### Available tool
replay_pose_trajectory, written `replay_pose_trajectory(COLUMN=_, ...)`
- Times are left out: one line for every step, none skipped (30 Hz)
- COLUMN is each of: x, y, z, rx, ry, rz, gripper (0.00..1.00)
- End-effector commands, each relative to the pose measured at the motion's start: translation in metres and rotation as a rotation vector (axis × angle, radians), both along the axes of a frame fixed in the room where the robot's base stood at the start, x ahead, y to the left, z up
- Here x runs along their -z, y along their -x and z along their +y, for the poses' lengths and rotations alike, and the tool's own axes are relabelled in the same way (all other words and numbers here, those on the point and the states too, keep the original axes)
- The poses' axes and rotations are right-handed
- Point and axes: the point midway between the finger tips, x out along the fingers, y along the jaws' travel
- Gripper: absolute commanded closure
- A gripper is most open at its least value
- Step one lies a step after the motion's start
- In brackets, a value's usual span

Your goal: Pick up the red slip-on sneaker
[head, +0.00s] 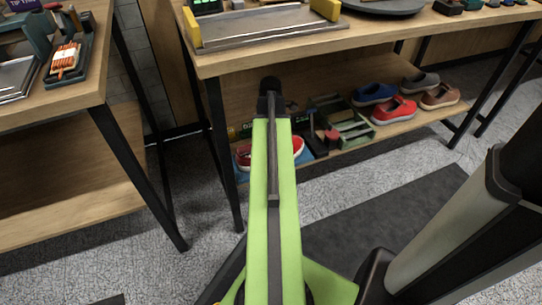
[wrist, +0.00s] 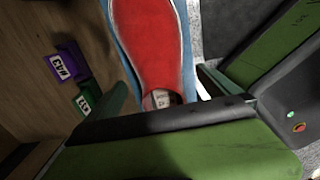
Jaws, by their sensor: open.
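In the wrist view a red shoe (wrist: 150,35) with a white and blue edge extends from the top edge to between my gripper's fingers (wrist: 165,88). The gripper is open, with one finger on each side of the shoe's near end; I cannot tell whether they touch it. In the head view a red shoe (head: 298,146) sits low on the shelf on a blue surface, partly hidden by my green arm. Another red shoe (head: 394,111) with a pale sole stands farther right on the same shelf. My gripper is hidden in the head view.
A blue shoe (head: 372,93) and a brown shoe (head: 440,96) stand by the right red shoe. A green crate (head: 347,128) sits mid-shelf. In the wrist view purple (wrist: 67,62) and green (wrist: 87,98) number tags are at left. The workbench top (head: 290,50) overhangs the shelf.

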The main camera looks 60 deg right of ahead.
Motion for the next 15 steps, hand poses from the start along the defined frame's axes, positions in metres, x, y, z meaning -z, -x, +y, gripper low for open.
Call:
replay_pose_trajectory(x=0.006, y=0.000, z=0.000, rx=0.000, ry=0.000, rz=0.000, gripper=0.00)
replay_pose_trajectory(x=0.010, y=-0.001, z=0.000, rx=0.000, ry=0.000, rz=0.000, gripper=0.00)
replay_pose_trajectory(x=0.016, y=-0.001, z=-0.001, rx=0.000, ry=0.000, rz=0.000, gripper=0.00)
replay_pose_trajectory(x=0.021, y=-0.001, z=-0.001, rx=0.000, ry=0.000, rz=0.000, gripper=0.00)
replay_pose_trajectory(x=0.027, y=-0.002, z=-0.002, rx=0.000, ry=0.000, rz=0.000, gripper=0.00)
replay_pose_trajectory(x=0.035, y=-0.002, z=-0.002, rx=0.000, ry=0.000, rz=0.000, gripper=0.00)
replay_pose_trajectory(x=0.040, y=-0.002, z=-0.003, rx=0.000, ry=0.000, rz=0.000, gripper=0.00)
replay_pose_trajectory(x=0.045, y=-0.002, z=-0.002, rx=0.000, ry=0.000, rz=0.000, gripper=0.00)
replay_pose_trajectory(x=0.050, y=-0.002, z=-0.002, rx=0.000, ry=0.000, rz=0.000, gripper=0.00)
replay_pose_trajectory(x=0.052, y=-0.002, z=-0.002, rx=-0.001, ry=0.000, rz=0.000, gripper=0.00)
replay_pose_trajectory(x=0.054, y=-0.002, z=-0.002, rx=-0.001, ry=0.000, rz=0.000, gripper=0.00)
replay_pose_trajectory(x=0.053, y=-0.002, z=-0.002, rx=-0.001, ry=0.000, rz=0.000, gripper=0.00)
replay_pose_trajectory(x=0.053, y=-0.002, z=-0.002, rx=-0.001, ry=0.000, rz=0.000, gripper=0.00)
replay_pose_trajectory(x=0.051, y=-0.002, z=-0.002, rx=-0.001, ry=0.000, rz=0.000, gripper=0.00)
replay_pose_trajectory(x=0.050, y=-0.002, z=-0.002, rx=-0.001, ry=0.000, rz=0.000, gripper=0.00)
